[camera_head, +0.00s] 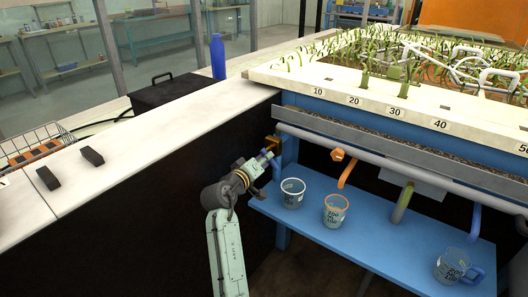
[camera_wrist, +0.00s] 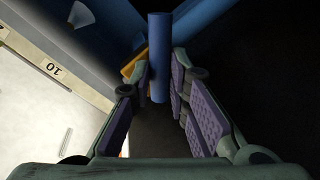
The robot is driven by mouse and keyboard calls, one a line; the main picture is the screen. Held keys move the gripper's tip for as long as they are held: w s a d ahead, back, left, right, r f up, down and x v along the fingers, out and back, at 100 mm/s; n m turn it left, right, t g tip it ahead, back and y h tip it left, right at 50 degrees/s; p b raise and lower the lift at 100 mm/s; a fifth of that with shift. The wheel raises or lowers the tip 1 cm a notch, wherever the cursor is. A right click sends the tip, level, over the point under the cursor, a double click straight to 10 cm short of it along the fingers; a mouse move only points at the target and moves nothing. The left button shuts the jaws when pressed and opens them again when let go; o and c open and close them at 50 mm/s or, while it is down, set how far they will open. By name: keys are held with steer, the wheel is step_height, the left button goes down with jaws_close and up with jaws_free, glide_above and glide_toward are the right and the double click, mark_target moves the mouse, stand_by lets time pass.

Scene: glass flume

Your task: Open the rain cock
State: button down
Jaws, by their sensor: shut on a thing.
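The rain cock appears as a yellow-brass body (camera_head: 273,142) at the left end of the blue flume frame; part of it also shows in the wrist view (camera_wrist: 133,64). A blue round handle (camera_wrist: 159,55) stands out beside the brass part in the wrist view. My gripper (camera_head: 263,162) is at the cock, just left of the blue frame leg. In the wrist view my gripper (camera_wrist: 160,80) has its purple-padded fingers on either side of the handle, shut on it. How the handle joins the body is dark and hard to see.
A blue shelf (camera_head: 370,245) below holds a clear cup (camera_head: 292,193), an orange-rimmed cup (camera_head: 335,210) and a blue-handled jug (camera_head: 453,266). An orange outlet pipe (camera_head: 345,172) hangs above. A white-topped bench (camera_head: 150,120) with a blue bottle (camera_head: 218,57) stands left of my arm.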

steer(key=shift+r+n+p, duration=0.25)
steer(key=shift+n+p, duration=0.75)
steer(key=c, duration=1.5)
jaws_free()
steer(key=shift+c, duration=0.2)
steer(key=v, duration=1.2)
steer(key=shift+w+a+r, duration=0.1)
steer(key=shift+a, duration=0.05)
